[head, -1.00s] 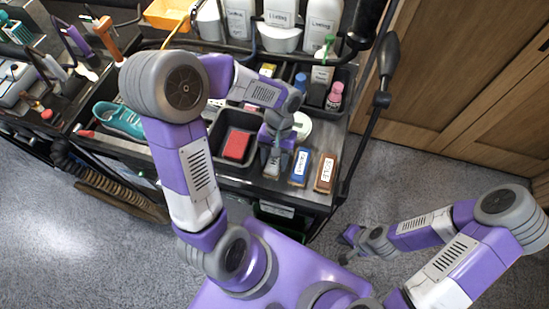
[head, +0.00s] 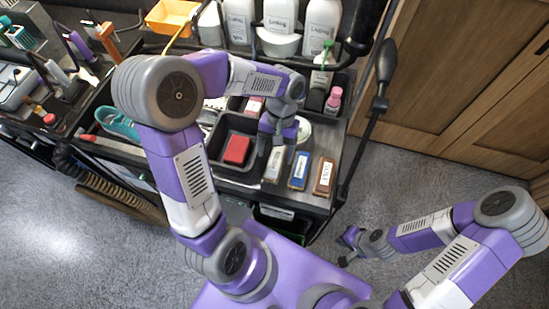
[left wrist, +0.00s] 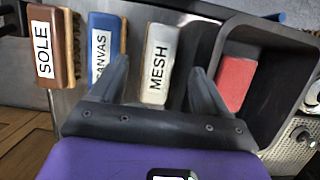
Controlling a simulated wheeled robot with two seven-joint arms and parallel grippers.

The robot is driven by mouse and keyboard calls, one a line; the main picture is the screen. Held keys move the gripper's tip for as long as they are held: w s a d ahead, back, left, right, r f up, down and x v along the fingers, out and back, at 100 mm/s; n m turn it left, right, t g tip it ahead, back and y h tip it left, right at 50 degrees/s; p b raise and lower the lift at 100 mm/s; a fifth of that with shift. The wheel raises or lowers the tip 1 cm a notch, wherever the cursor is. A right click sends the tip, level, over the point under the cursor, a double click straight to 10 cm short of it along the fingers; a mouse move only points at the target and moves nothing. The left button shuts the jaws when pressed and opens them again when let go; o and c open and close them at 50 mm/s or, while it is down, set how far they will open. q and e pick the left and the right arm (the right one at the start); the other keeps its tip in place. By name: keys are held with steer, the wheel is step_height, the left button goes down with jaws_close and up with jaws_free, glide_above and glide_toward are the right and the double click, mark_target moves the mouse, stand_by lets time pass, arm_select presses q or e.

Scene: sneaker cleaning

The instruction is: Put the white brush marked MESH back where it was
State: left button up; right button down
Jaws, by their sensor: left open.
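The white brush marked MESH (head: 273,165) lies at the front edge of the cart top, left of the blue brush marked CANVAS (head: 299,171) and the brown brush marked SOLE (head: 324,177). In the left wrist view the MESH brush (left wrist: 158,62) lies label up, beyond and between my finger tips. My left gripper (head: 274,140) is open and empty, at the brush's far end in the head view; its two fingers (left wrist: 160,78) show apart in the wrist view. My right gripper (head: 347,246) hangs low, off the cart; its fingers are too small to judge.
A dark bin with a red block (head: 237,149) stands just left of the MESH brush. A teal sneaker (head: 118,122) lies at the left, partly behind my arm. White bottles (head: 321,22) line the back. A pink bottle (head: 333,99) stands at right.

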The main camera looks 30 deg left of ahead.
mark_target(278, 152)
arm_select(q)
steer(key=p+v, duration=0.1)
steer(key=v, duration=0.6)
stand_by(0.3)
